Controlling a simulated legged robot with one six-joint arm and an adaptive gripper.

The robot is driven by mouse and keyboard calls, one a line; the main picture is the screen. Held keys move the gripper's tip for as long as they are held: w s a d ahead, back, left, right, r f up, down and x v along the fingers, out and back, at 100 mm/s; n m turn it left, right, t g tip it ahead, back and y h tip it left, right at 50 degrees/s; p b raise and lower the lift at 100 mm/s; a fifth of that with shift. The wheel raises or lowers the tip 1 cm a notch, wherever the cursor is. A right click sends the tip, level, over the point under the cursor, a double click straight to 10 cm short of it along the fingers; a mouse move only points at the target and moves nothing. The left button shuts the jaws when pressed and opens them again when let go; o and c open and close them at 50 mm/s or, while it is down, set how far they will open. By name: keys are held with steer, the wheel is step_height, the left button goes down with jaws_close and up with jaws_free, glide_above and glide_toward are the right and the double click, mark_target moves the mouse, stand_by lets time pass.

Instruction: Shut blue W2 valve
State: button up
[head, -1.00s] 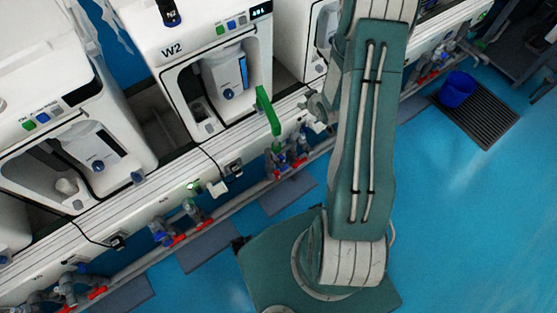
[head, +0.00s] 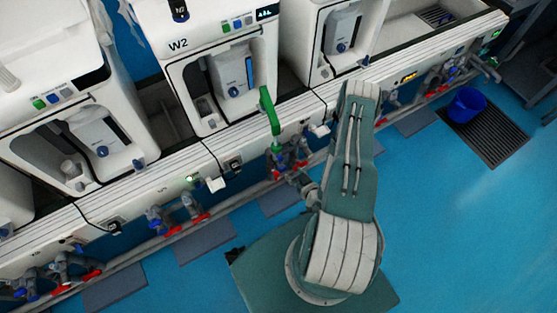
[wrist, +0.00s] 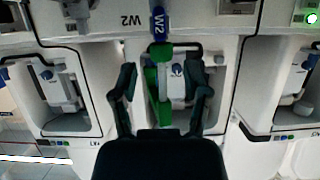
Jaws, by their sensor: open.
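A blue handle marked W2 (wrist: 158,22) shows at the top centre of the wrist view, ahead of my fingertips. A green handle (wrist: 152,88) lies below it and appears between my fingers in that picture. My gripper (wrist: 160,68) is open, with one dark finger on each side, and I see nothing gripped. In the head view the green handle (head: 268,110) stands up in front of the machine marked W2 (head: 205,60). My gripper (head: 306,188) is low beside the valve cluster (head: 288,158). The blue handle cannot be made out clearly there.
A white ledge (head: 150,183) runs along the machines, with pipes and red-handled valves (head: 178,222) below it. More white machines stand on both sides. A blue bucket (head: 466,104) stands on a dark grate (head: 490,135) at right.

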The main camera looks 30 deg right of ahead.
mark_target(282, 161)
steer(key=x, duration=1)
steer(key=shift+w+f, duration=0.2)
steer(key=shift+w, duration=0.15)
steer(key=shift+c, duration=0.3)
jaws_close()
